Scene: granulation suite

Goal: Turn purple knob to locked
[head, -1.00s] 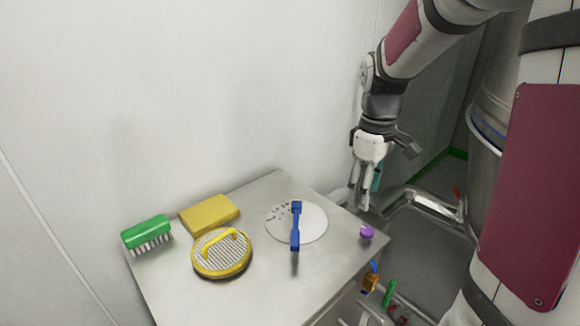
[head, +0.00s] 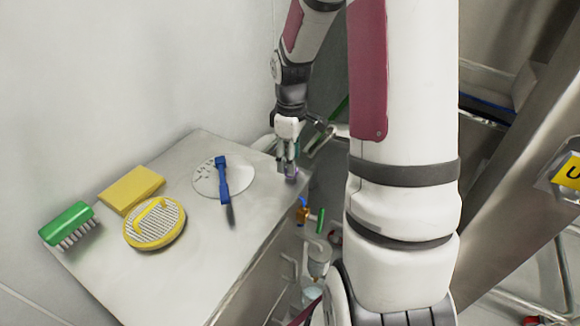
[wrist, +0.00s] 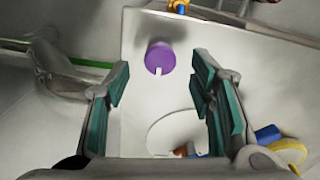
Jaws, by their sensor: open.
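The purple knob (wrist: 160,56) sits near a corner of the steel tabletop, with a white pointer mark on its lower edge in the wrist view. In the head view only a bit of the purple knob (head: 292,177) shows, mostly hidden behind the fingers. My gripper (head: 287,170) is over that corner with its fingers pointing down. In the wrist view my gripper (wrist: 160,85) is open, its teal-padded fingers apart, with the knob seen between and beyond them. I cannot tell whether the fingers touch it.
On the steel table (head: 190,270) are a white disc (head: 205,180) with a blue-handled tool (head: 222,180), a yellow round sieve (head: 155,223), a yellow sponge (head: 131,190) and a green brush (head: 68,225). An orange valve (head: 302,212) is below the table's right edge.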

